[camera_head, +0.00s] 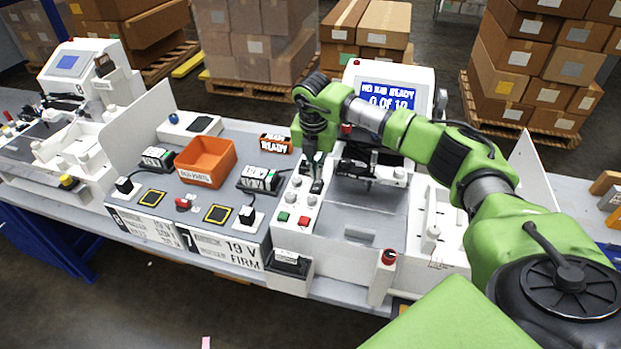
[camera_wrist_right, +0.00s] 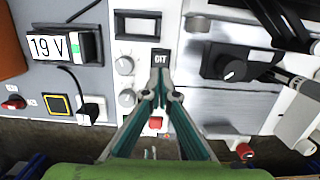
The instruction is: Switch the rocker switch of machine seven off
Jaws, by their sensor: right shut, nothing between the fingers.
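Machine seven's white control panel (camera_head: 292,236) stands left of the plotter bed in the head view. A small black rocker switch (camera_head: 317,187) sits at its right edge, beside round knobs; it also shows with white marks in the right wrist view (camera_wrist_right: 160,56). My right gripper (camera_head: 315,166) points down over the panel, shut and empty. In the right wrist view its closed tips (camera_wrist_right: 160,76) appear just below the switch; I cannot tell whether they touch it. Which side of the rocker is pressed is too small to tell. My left gripper is out of view.
Green (camera_head: 283,216) and red (camera_head: 304,221) buttons lie lower on the panel. The lit screen (camera_head: 387,97) reads no job ready. An orange bin (camera_head: 205,161) and a READY sign (camera_head: 275,144) stand left. A red-topped post (camera_head: 388,258) is at the front.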

